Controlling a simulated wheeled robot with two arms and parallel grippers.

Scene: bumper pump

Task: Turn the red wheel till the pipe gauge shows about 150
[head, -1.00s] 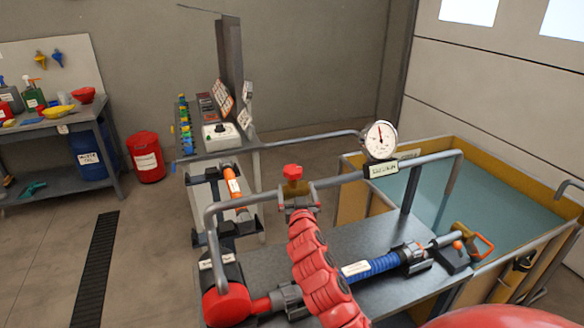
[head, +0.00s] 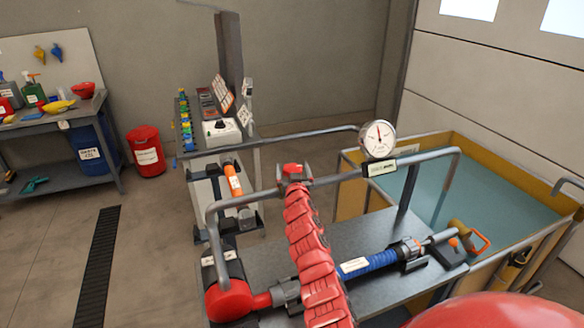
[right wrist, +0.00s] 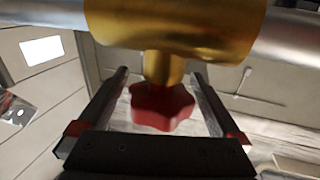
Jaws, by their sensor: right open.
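The red wheel (head: 292,168) is a small lobed knob on the brass valve of the grey pipe. In the right wrist view the red wheel (right wrist: 162,106) hangs from the brass valve body (right wrist: 170,30) between my fingers. My right gripper (right wrist: 160,75) is open, one finger on each side of the wheel, with gaps showing. In the head view my right gripper (head: 293,174) is at the wheel, and my red arm hides most of the valve. The round pipe gauge (head: 378,139) has its needle pointing nearly straight up; its numbers are too small to read.
The pipe (head: 335,180) runs above a grey bench (head: 340,240) with a blue hose (head: 370,264). A yellow-edged water tank (head: 500,200) stands at the right. A red bin (head: 146,155) and a side table (head: 60,125) stand at the left, with clear floor between.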

